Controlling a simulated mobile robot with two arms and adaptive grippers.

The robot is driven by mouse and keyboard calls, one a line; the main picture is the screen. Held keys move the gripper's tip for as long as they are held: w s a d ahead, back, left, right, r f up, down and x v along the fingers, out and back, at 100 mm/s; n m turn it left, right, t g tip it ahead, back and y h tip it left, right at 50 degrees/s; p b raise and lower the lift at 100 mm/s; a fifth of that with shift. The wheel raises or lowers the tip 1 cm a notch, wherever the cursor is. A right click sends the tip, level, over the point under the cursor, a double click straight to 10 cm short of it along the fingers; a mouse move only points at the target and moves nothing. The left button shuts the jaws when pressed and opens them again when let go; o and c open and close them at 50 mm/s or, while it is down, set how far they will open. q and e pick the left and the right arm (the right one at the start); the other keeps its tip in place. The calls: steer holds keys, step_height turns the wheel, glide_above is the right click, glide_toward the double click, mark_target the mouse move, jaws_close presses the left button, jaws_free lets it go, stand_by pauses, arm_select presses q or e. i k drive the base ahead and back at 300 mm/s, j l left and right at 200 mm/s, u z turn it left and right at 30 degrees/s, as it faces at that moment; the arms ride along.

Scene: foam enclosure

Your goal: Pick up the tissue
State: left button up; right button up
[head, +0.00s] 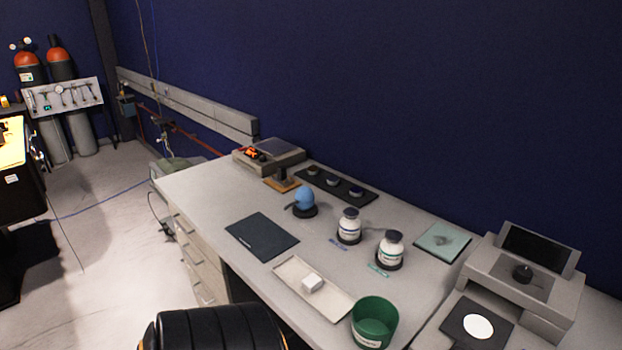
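A small white block (313,283), which looks like the folded tissue, lies in a shallow white tray (287,277) near the front edge of the bench. Neither of my grippers shows in the head view, and nothing is seen touching the block.
A green bin (374,322) stands just right of the tray. Two white jars (349,227) (391,250), a blue round item (305,198), a dark mat (262,237) and a pale green pad (442,242) surround it. An instrument (525,280) fills the right.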

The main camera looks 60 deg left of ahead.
mark_target(312, 282)
steer(key=u, duration=2.05)
